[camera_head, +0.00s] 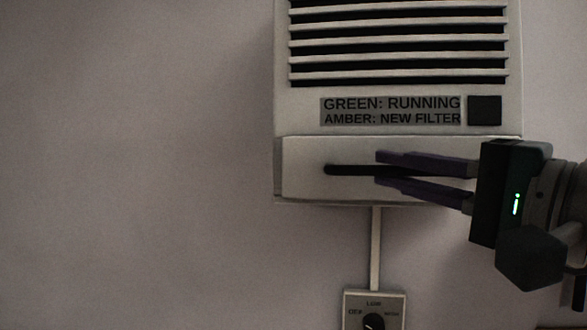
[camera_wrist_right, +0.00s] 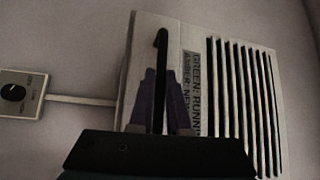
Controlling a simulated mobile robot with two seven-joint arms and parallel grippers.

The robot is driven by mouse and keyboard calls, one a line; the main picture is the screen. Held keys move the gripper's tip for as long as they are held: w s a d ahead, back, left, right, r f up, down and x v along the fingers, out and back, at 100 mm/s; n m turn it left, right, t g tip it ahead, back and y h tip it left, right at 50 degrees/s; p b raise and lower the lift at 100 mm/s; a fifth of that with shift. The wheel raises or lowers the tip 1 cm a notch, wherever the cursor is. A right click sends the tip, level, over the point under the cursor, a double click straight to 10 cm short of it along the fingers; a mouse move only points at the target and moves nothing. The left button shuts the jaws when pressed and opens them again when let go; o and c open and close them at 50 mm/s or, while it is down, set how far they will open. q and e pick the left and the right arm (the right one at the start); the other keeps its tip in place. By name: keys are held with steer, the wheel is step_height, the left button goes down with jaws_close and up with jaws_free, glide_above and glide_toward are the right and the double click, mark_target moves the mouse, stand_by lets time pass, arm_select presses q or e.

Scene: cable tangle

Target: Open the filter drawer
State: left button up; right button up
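The filter drawer (camera_head: 300,185) is the pale front panel at the bottom of the wall unit. It looks closed or nearly so; how far out it stands I cannot tell from this angle. Its dark bar handle (camera_head: 345,170) runs across the panel, and its hooked end shows in the right wrist view (camera_wrist_right: 161,42). My right gripper (camera_head: 378,169) comes in from the right with its purple fingers close against the handle, one above and one below. In the wrist view its fingers (camera_wrist_right: 160,90) flank the bar with no clear gap. My left gripper is not in view.
Above the drawer are a slatted grille (camera_head: 398,45), a label (camera_head: 390,111) reading "GREEN: RUNNING / AMBER: NEW FILTER", and a dark, unlit square (camera_head: 485,110). A conduit (camera_head: 376,245) runs down to a knob box (camera_head: 375,310). The wall at left is bare.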

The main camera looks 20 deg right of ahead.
jaws_close()
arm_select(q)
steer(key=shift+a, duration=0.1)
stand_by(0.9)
